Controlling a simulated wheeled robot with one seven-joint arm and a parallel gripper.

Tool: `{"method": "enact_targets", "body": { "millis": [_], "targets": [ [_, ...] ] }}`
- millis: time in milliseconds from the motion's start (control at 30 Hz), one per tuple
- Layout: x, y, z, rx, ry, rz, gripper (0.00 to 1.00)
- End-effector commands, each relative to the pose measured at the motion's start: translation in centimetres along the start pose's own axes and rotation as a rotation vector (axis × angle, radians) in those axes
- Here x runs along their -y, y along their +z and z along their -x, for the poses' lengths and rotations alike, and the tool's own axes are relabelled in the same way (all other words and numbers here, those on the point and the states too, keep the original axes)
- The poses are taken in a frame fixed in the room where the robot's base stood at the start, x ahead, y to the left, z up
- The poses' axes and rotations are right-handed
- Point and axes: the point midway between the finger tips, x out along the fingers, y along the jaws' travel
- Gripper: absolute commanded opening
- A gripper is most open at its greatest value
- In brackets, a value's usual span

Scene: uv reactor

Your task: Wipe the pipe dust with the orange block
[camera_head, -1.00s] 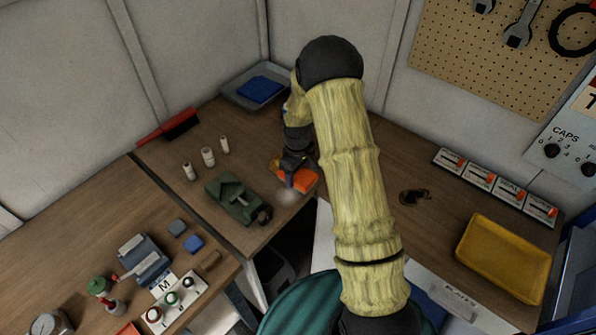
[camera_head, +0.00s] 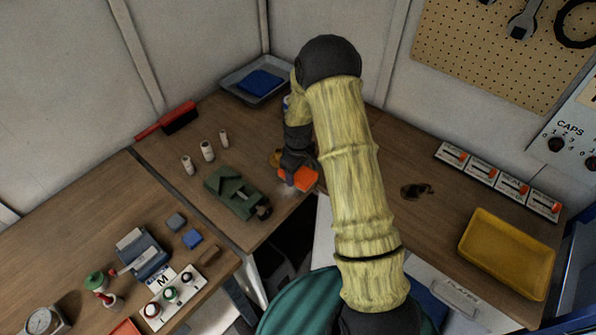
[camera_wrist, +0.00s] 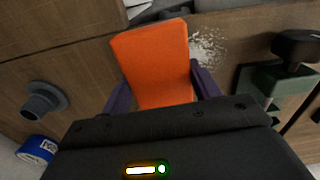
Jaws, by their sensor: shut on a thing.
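My gripper (camera_head: 291,178) is shut on the orange block (camera_head: 303,178) near the front edge of the back bench. In the wrist view the orange block (camera_wrist: 157,62) sits between the two purple fingers of my gripper (camera_wrist: 161,88), its far end extending past them. White speckled dust (camera_wrist: 207,48) lies on the wood just right of the block. I cannot tell whether the block touches the bench. In the head view, the dust is only a faint patch beside the fingers, and my arm hides part of the area.
A green vise (camera_head: 234,193) stands left of my gripper, with several white cylinders (camera_head: 207,151) behind it. A red brush (camera_head: 178,118) and a grey tray (camera_head: 254,84) with a blue cloth are farther back. A yellow tray (camera_head: 507,252) is at right.

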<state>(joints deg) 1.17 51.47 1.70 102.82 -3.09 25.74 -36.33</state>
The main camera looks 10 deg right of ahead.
Motion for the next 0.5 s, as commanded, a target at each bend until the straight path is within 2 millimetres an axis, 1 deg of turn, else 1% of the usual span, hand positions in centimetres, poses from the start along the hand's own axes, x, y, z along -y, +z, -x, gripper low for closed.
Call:
{"method": "enact_targets", "body": {
  "millis": [500],
  "targets": [
    [-0.03,0.01,-0.91,0.0,0.0,-0.001,0.43]
  ]
}}
